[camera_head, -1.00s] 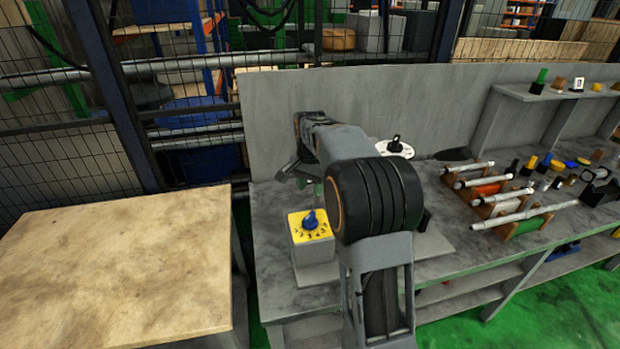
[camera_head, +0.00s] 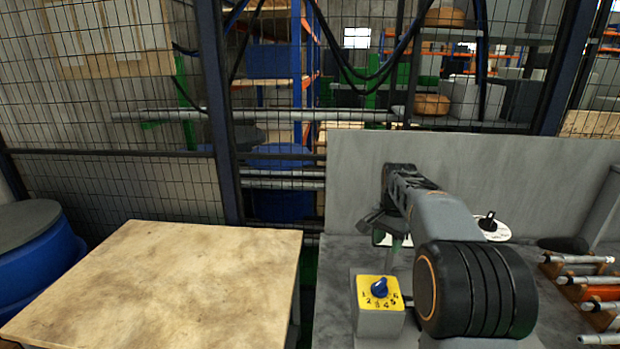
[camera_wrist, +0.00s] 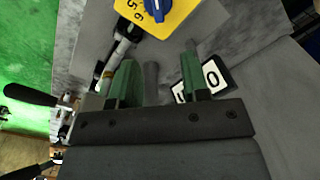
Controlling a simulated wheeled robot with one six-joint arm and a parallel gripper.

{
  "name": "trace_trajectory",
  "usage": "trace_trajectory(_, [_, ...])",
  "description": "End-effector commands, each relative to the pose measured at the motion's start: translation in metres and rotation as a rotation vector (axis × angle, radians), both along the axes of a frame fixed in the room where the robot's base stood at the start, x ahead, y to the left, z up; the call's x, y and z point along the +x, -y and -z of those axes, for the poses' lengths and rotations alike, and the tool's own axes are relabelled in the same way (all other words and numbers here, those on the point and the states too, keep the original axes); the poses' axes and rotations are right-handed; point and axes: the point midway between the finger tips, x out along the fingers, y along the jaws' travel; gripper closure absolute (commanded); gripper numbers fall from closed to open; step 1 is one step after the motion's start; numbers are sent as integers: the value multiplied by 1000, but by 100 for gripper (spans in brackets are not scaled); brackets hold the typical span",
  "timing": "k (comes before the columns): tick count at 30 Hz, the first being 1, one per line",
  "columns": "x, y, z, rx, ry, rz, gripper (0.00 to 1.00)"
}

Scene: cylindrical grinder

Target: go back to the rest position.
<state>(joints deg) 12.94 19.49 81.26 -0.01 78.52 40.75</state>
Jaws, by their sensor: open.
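My gripper (camera_head: 384,226) hangs above and behind the yellow-topped dial box (camera_head: 378,312) in the head view, partly hidden by my arm. In the wrist view, the two green fingers (camera_wrist: 157,80) are spread apart, with nothing held between them. The yellow dial face (camera_wrist: 172,14) with its blue knob shows at the top of that view, beyond the fingertips. A dark-framed white plate marked 0 (camera_wrist: 211,77) lies beyond the right finger, partly hidden by it.
A white disc with a black knob (camera_head: 490,222) stands behind my arm. Several rods on racks (camera_head: 585,282) are at the right. A bare wooden table (camera_head: 160,275) is at the left, beside a blue barrel (camera_head: 40,255). A grey panel (camera_head: 530,165) backs the bench.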

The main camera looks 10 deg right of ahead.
Motion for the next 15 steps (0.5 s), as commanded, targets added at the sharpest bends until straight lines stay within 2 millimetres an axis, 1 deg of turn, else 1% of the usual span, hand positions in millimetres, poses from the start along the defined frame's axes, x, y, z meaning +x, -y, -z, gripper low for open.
trace_trajectory(1, [2,1,2,-4,14,-46,57])
trace_trajectory(2, [2,0,9,-5,14,-85,57])
trace_trajectory(3, [-3,-1,25,-3,2,-145,57])
trace_trajectory(5, [-16,-5,34,-6,5,-235,57])
trace_trajectory(8, [-47,-21,40,-20,34,-401,57])
trace_trajectory(11, [-86,-42,41,-47,79,-570,57])
trace_trajectory(12, [-103,-50,42,-60,98,-631,57])
trace_trajectory(14, [-127,-61,44,-78,127,-712,57])
trace_trajectory(15, [-143,-68,45,-90,145,-758,57])
